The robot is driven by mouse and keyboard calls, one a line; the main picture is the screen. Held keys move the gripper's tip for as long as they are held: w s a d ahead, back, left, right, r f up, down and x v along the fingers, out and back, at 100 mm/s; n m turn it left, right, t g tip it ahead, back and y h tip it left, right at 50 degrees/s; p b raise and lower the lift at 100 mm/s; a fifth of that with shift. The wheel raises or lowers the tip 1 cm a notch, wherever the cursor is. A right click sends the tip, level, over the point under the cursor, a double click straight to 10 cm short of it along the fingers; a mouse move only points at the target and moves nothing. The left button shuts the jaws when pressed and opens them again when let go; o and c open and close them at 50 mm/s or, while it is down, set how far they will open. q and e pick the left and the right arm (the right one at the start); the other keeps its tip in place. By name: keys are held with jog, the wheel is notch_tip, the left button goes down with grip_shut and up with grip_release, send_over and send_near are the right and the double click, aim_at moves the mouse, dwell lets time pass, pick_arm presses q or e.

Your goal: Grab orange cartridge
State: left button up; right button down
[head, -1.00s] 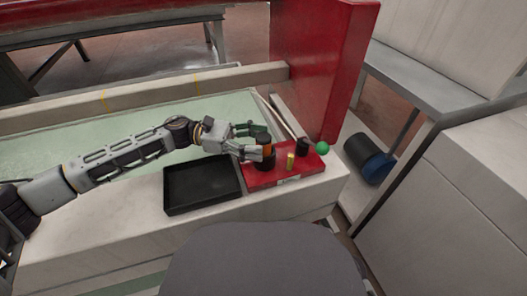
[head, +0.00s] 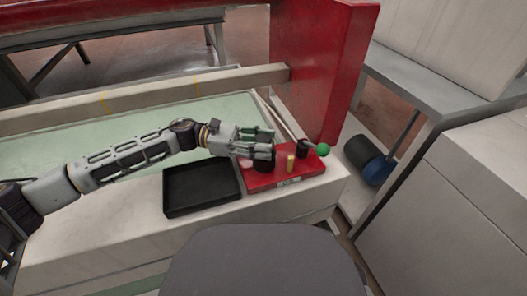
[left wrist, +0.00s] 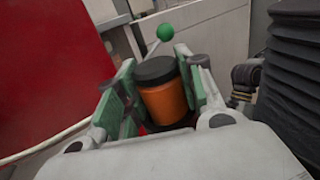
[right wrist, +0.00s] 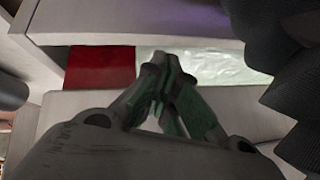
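The orange cartridge (left wrist: 166,100) with a black lid stands upright between the fingers of my left gripper (left wrist: 158,75) in the left wrist view. Green pads lie on both sides of it, with a narrow gap seeming to remain at its left. In the head view my left gripper (head: 264,142) is over the left part of the red block (head: 283,180), and its fingers hide the cartridge's orange body. My right gripper (right wrist: 166,65) has its fingertips together and is empty in the right wrist view, away from the cartridge.
An empty black tray (head: 202,208) lies left. A tall red panel (head: 322,65) rises behind.

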pick_arm(q)
jog(key=c, duration=0.3)
pick_arm(e)
jog(key=shift+w+r, duration=0.15)
jog(key=shift+w, duration=0.1)
pick_arm(q)
jog(key=shift+c, duration=0.2)
